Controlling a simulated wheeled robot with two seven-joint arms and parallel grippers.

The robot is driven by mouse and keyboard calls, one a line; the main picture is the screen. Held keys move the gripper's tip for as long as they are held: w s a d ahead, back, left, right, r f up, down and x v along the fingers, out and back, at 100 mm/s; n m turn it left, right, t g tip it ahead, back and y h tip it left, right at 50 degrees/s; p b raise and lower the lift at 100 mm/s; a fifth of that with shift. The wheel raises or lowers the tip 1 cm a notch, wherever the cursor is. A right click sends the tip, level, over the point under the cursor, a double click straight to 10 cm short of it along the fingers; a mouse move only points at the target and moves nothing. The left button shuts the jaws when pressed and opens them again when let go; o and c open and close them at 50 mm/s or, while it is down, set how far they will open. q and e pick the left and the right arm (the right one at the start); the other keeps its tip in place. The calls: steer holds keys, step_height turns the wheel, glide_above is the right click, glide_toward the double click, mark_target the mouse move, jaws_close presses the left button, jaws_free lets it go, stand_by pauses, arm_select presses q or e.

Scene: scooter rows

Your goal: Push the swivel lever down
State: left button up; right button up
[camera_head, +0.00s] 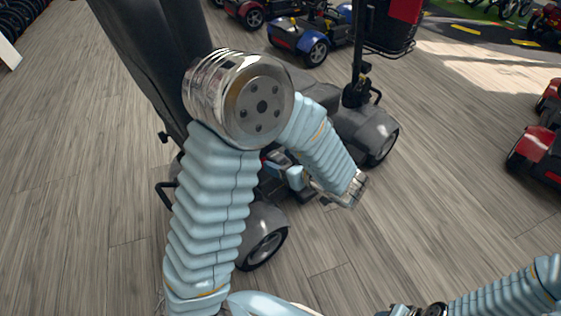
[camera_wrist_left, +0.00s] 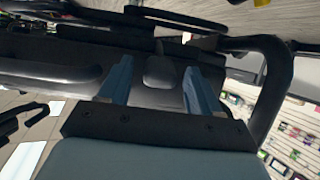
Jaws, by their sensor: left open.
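My left gripper (camera_wrist_left: 158,68) shows in the left wrist view with its two blue fingers apart. A dark, rounded, paddle-like piece (camera_wrist_left: 160,70) shows between the fingers; it may be the swivel lever, but I cannot tell for sure. I cannot tell whether the fingers touch it. In the head view my left arm folds over the grey scooter (camera_head: 365,128), with its hand down by the scooter's middle. Its fingers (camera_head: 288,173) are partly hidden there, and the lever cannot be made out. My right arm enters at the lower right, with its gripper out of view.
A black bent bar (camera_wrist_left: 273,85) curves close on the right of the left gripper. The scooter's dark seat (camera_head: 140,45) rises beside my left arm. A blue scooter (camera_head: 300,35) stands behind and a red one (camera_head: 540,140) at right. The wooden floor at left is clear.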

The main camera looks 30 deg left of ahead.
arm_select(q)
steer(key=shift+w+a+f, duration=0.15)
steer(key=shift+a, duration=0.3)
steer(key=shift+c, duration=0.3)
jaws_close()
step_height(320, 180, down, 7)
steer(key=y+b, duration=0.2)
steer(key=y, duration=0.1)
steer(key=shift+d+t+b, duration=0.2)
steer(key=shift+t+b, duration=0.15)
steer(key=shift+t, duration=0.05)
steer(key=shift+f, duration=0.1)
steer(key=shift+o, duration=0.3)
jaws_free()
